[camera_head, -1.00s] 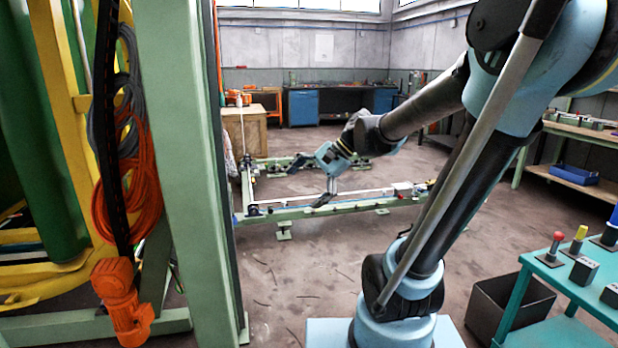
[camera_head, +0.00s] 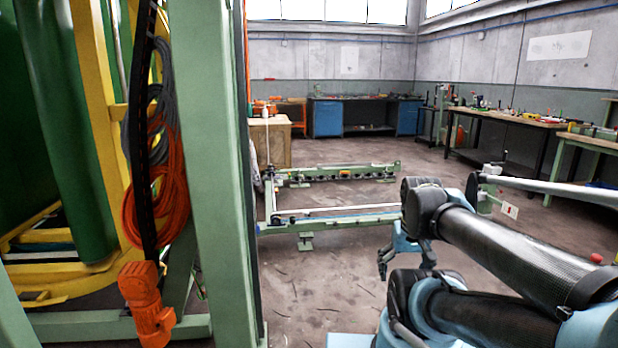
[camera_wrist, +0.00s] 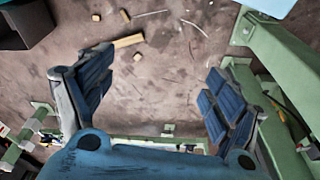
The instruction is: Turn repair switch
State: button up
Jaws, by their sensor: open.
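In the head view my gripper (camera_head: 388,265) hangs low at the middle right, in front of the green floor frame, partly hidden by my arm. I cannot pick out the repair switch with certainty in either view. A small white box (camera_head: 509,210) with a red mark sits by a green post at the right of the head view, apart from my gripper.
A tall green post (camera_head: 212,150) stands close on the left, with an orange cable coil (camera_head: 160,195) and orange motor (camera_head: 146,300) beside it. A low green frame (camera_head: 340,221) lies on the floor. Benches line the back wall. Small wooden blocks (camera_wrist: 128,41) lie on the floor.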

jog(key=c, duration=0.4)
jog(key=shift+w+a+r, duration=0.15)
jog(key=shift+a+r, duration=0.05)
jog(key=shift+a, duration=0.1)
jog(key=c, duration=0.5)
jog(key=shift+o, duration=0.2)
jog(key=w+a+r+m+g+y, duration=0.2)
jog(key=w+a+r+m+y, duration=0.35)
jog(key=w+a+r, duration=0.6)
jog(key=w+a+r+m+g+y, duration=0.2)
jog(key=w+a+r+m+y, duration=0.5)
jog(key=a, duration=0.7)
jog(key=w+a+r+m+g+y, duration=0.3)
jog(key=w+a+r+y, duration=0.3)
jog(key=a+r, duration=0.6)
jog(key=w+f+x, duration=0.1)
jog(key=x, duration=1.6)
jog(key=shift+w+a+f+t+h, duration=0.3)
jog(key=shift+a+f+t+h, duration=0.15)
jog(key=shift+a+f, duration=0.15)
grip_shut()
